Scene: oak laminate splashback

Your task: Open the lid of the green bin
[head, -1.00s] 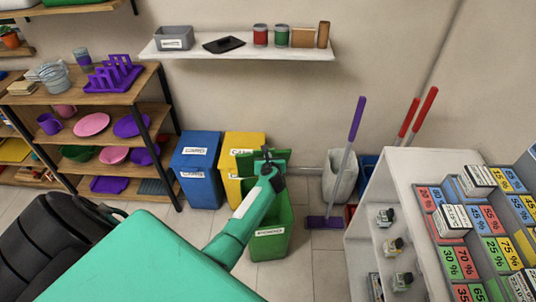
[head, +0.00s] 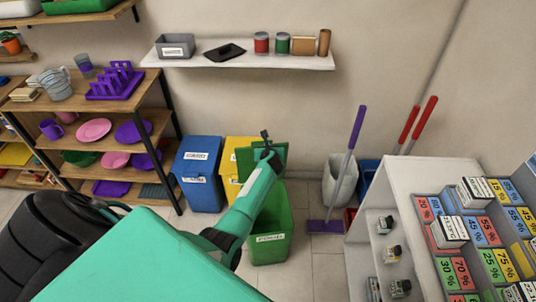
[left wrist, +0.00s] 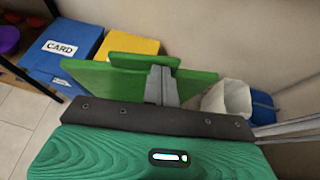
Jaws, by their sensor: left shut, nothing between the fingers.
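The green bin (head: 270,250) stands on the floor in the middle of the head view, with a white label on its front. Its lid (head: 244,160) is raised at the back, and the bin's open inside shows below it. The lid also shows in the left wrist view (left wrist: 100,78), just beyond my fingers. My left gripper (head: 264,134) is shut and empty, in front of the raised lid with its tip near the lid's top. It also shows in the left wrist view (left wrist: 160,72); I cannot tell whether it touches the lid. My right gripper is not in view.
A blue bin (head: 199,185) and a yellow bin (head: 232,188) stand left of the green bin. A purple-handled broom (head: 343,175) and a whitish bin (head: 338,182) stand to the right. A wall shelf (head: 230,61) hangs above. A white display unit (head: 385,190) is at right.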

